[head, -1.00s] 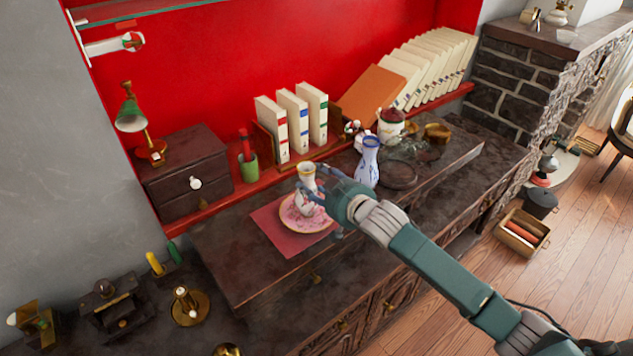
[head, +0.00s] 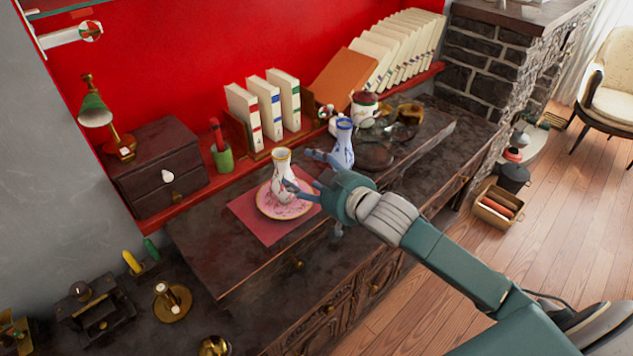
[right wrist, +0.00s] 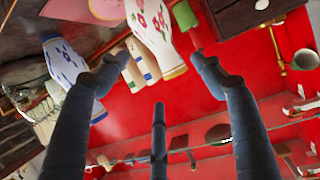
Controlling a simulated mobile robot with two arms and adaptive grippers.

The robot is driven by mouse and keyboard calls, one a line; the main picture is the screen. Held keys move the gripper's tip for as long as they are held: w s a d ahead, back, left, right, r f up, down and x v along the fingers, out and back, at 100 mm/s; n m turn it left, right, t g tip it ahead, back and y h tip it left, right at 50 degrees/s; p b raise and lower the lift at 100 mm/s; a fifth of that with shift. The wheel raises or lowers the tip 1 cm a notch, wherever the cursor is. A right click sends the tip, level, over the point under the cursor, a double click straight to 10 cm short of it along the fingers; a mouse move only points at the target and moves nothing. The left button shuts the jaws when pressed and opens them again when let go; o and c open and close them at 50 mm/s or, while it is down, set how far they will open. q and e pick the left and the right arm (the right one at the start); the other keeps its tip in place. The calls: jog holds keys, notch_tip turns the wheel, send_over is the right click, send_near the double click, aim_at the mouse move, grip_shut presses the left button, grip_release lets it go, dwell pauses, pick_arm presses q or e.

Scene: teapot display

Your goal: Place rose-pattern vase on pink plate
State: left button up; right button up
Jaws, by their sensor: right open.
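The rose-pattern vase (head: 281,164), white with a gold rim, stands upright on the pink plate (head: 266,211). The plate lies on a red mat on the dark cabinet top. My right gripper (head: 306,171) is open, just right of the vase, with one fingertip overlapping the vase's lower body in the head view; I cannot tell whether they touch. In the right wrist view, the vase (right wrist: 150,30) appears upside down beyond the spread fingers (right wrist: 157,80), with nothing between them. Part of the pink plate (right wrist: 106,9) shows at the top. My left gripper is out of view.
A blue-and-white vase (head: 343,145) stands close behind and right of my right gripper. Upright books (head: 265,105), a green cup (head: 223,158) and a drawer box (head: 158,165) line the back. The cabinet top left of the red mat (head: 243,206) is clear.

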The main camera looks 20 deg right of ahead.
jog(key=shift+v, duration=2.35)
jog(key=s+a+f+g+h, duration=0.1)
jog(key=s+f+g, duration=0.2)
jog(key=s+f, duration=0.55)
jog(key=s+a+f+g+h, duration=0.1)
jog(key=s+f+g, duration=0.35)
jog(key=s, duration=0.65)
jog(key=s+a+f+g+h, duration=0.1)
jog(key=s+f+g, duration=0.2)
jog(key=s+f, duration=0.55)
jog(key=s+f+g, duration=0.1)
jog(key=s+f, duration=0.2)
jog(key=f, duration=2.1)
jog(key=s+d+f+g, duration=0.1)
jog(key=s+d+f, duration=0.2)
jog(key=s+f, duration=1.4)
jog(key=shift+s+f, duration=0.3)
jog(key=shift+s, duration=0.15)
